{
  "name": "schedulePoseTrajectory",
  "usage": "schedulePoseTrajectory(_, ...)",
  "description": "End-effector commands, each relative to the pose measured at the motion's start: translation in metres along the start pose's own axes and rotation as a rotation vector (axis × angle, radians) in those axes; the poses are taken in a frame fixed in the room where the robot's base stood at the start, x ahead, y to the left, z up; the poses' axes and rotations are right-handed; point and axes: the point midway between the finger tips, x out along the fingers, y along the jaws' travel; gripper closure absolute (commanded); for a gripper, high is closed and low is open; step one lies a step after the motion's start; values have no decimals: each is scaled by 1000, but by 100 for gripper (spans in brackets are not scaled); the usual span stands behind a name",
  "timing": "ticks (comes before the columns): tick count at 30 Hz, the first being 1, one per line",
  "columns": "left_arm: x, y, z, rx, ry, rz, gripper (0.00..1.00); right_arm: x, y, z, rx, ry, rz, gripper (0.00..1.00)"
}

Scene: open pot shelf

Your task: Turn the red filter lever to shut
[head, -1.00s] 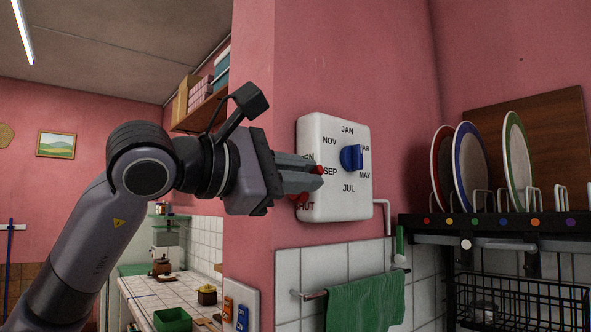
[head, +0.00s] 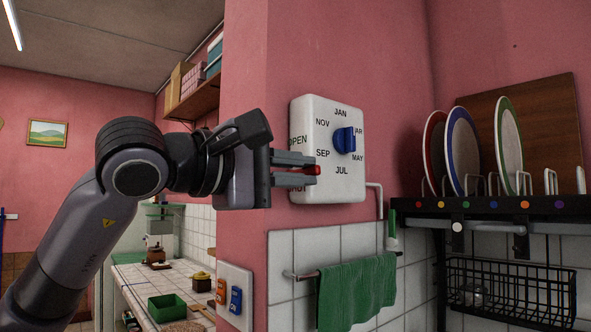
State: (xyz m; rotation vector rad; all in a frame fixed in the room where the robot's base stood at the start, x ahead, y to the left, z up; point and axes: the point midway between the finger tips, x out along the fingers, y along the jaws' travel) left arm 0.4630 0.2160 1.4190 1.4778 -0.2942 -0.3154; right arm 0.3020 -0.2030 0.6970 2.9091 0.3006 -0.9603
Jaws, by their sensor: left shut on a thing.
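A white box (head: 331,112) is fixed to the pink wall, with a blue dial (head: 344,140) and month names around it. OPEN is printed at its left edge, and SHUT lower down is mostly covered by my gripper. My left gripper (head: 314,170) reaches in from the left at the box's lower left. Its fingers lie one above the other, shut on the red filter lever (head: 313,169). Only the lever's red end shows between the fingertips, at a height between OPEN and SHUT. The rest of it is hidden. My right gripper is not in view.
A green towel (head: 357,290) hangs on a rail below the box. A dark rack (head: 490,221) with upright plates is at the right. A switch plate (head: 235,293) is below my left gripper. A tiled counter lies further back at left.

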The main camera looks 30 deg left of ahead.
Motion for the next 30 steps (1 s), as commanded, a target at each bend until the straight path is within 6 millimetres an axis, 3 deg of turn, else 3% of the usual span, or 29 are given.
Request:
schedulePoseTrajectory(7, 0, 0, 0, 3, -1, -1, 100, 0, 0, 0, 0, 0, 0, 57)
schedulePoseTrajectory(8, 0, 0, 0, 3, -1, -1, 76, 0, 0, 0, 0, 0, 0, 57)
schedulePoseTrajectory(9, 0, 0, 0, 2, -1, -1, 74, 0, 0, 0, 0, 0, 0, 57)
schedulePoseTrajectory(19, -4, -1, 0, 1, 0, 1, 74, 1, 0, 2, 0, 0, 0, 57)
schedulePoseTrajectory(30, -60, -1, 0, 1, 0, 2, 74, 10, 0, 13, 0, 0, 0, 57)
